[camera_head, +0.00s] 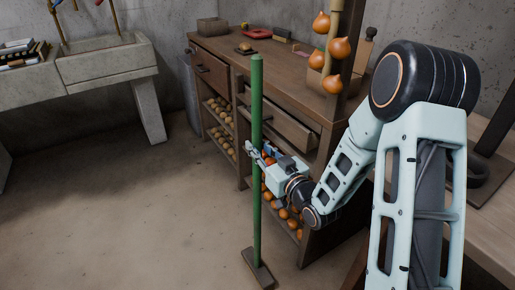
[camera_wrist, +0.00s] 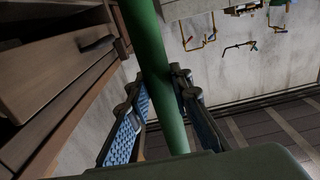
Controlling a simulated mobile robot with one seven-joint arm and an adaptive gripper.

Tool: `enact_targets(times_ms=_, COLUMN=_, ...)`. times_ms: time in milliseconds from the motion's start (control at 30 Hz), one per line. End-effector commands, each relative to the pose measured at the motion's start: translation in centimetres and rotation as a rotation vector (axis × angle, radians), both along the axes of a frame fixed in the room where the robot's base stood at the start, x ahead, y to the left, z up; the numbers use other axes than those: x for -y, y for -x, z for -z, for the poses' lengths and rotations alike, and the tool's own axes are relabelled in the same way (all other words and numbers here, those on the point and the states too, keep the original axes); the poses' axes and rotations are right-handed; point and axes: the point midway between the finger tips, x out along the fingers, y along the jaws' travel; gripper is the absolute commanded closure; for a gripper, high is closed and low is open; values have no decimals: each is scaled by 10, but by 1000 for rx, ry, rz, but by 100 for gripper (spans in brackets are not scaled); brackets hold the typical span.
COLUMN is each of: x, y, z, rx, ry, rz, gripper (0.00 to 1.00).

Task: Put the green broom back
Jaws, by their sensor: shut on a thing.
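The green broom (camera_head: 257,120) stands nearly upright, its brown head (camera_head: 258,268) down at the floor in front of the wooden cabinet. I cannot tell if the head touches the floor. My gripper (camera_head: 256,152) is shut on the handle around its middle. In the wrist view the green handle (camera_wrist: 158,75) runs between the two blue-padded fingers of my gripper (camera_wrist: 165,110).
The wooden cabinet (camera_head: 215,68), with drawers and shelves of round produce, stands right behind the broom. Hanging onions (camera_head: 335,50) are near my arm. A stone sink (camera_head: 108,62) is at the back left. The floor (camera_head: 110,210) at left is clear.

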Motion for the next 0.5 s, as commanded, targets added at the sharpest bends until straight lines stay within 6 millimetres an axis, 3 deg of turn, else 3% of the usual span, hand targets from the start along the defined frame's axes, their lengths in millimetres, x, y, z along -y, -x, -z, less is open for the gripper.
enact_targets(times_ms=200, x=0, y=-1, z=1, rx=6, ry=-2, rz=-1, gripper=100)
enact_targets(times_ms=233, x=0, y=0, z=2, rx=-1, ry=-1, rz=0, gripper=77)
enact_targets(times_ms=367, x=0, y=0, z=2, rx=-1, ry=-1, rz=0, gripper=63)
enact_targets(times_ms=500, x=0, y=0, z=2, rx=-1, ry=-1, rz=0, gripper=63)
